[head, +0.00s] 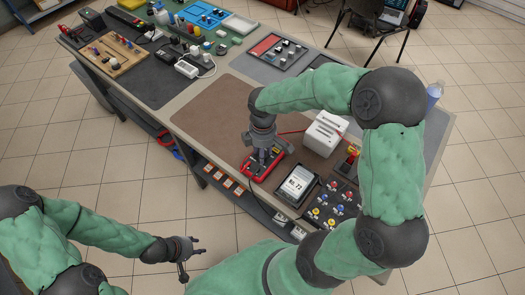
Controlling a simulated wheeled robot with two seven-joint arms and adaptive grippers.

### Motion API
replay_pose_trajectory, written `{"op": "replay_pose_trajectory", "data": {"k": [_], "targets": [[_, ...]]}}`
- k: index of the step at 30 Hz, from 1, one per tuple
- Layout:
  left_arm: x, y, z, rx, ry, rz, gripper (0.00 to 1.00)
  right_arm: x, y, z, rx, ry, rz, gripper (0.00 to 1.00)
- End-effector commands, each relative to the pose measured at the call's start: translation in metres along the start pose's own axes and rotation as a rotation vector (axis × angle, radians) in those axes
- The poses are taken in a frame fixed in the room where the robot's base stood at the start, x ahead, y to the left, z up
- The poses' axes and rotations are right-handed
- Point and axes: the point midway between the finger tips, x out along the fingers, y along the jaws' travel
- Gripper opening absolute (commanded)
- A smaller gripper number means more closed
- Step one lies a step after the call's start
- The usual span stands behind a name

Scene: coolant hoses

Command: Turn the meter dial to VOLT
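The meter (283,158) is a small device with a red casing, lying on the brown mat near the table's front edge. Its dial is hidden under my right gripper, so its setting cannot be read. My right gripper (263,158) points down over the meter, with its fingertips at or just above the meter's face. Whether its fingers are closed on the dial cannot be told. My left gripper (193,258) is off the table at the lower left, empty, with its fingers spread.
A white box (325,132) stands right of the meter, with a red cable beside it. A display reading 72 (295,186) and a panel of coloured knobs (332,203) lie in front. The brown mat (215,115) is clear to the left.

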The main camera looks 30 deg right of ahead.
Motion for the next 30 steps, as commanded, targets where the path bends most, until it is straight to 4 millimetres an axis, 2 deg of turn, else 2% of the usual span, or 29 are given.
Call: {"op": "replay_pose_trajectory", "data": {"k": [1,3,16,30], "targets": [[0.0,0.0,0.0,0.0,0.0,0.0,0.4,0.0,-0.0001,0.0,0.0,0.0,0.0,0.16],[0.0,0.0,0.0,0.0,0.0,0.0,0.4,0.0001,-0.0001,0.0,0.0,0.0,0.0,0.02],[-0.0025,0.0009,0.0001,0.0,0.0,0.0,0.4,-0.0001,-0.0006,0.0001,0.075,0.003,-0.002,0.02],[-0.0087,0.0031,0.0004,0.0,0.0,0.0,0.4,0.0001,-0.0005,0.0006,0.427,0.019,-0.002,0.02]]}}
